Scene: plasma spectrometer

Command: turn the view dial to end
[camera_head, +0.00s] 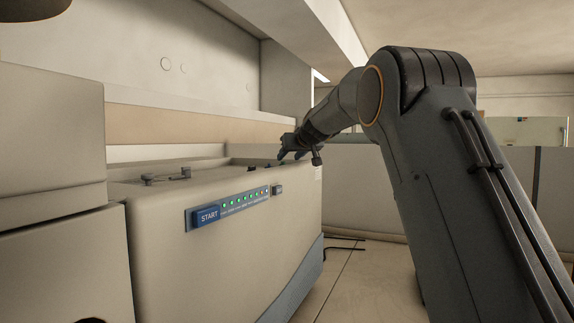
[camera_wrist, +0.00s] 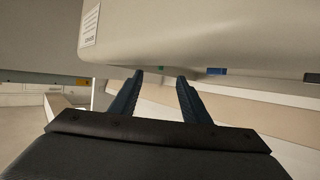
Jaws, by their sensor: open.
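The spectrometer (camera_head: 160,255) is a beige cabinet with a blue START button (camera_head: 208,216) and a row of green lights on its front. My gripper (camera_head: 283,153) is at the far right end of its top, beside small dark parts (camera_head: 262,163) there. I cannot tell which of these is the view dial. In the wrist view my gripper (camera_wrist: 159,76) is open, its two dark blue fingers apart with nothing clearly held. A small green part (camera_wrist: 160,68) shows between the fingertips at the cabinet's edge. A blue part (camera_wrist: 216,71) is just right of them. Contact cannot be judged.
A dark handle (camera_head: 167,176) stands on the cabinet's top at left. A beige unit (camera_head: 50,150) stands at far left. A wall and shelf (camera_head: 200,123) run behind. A grey partition (camera_head: 365,200) stands at right. Floor shows between the cabinet and my arm.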

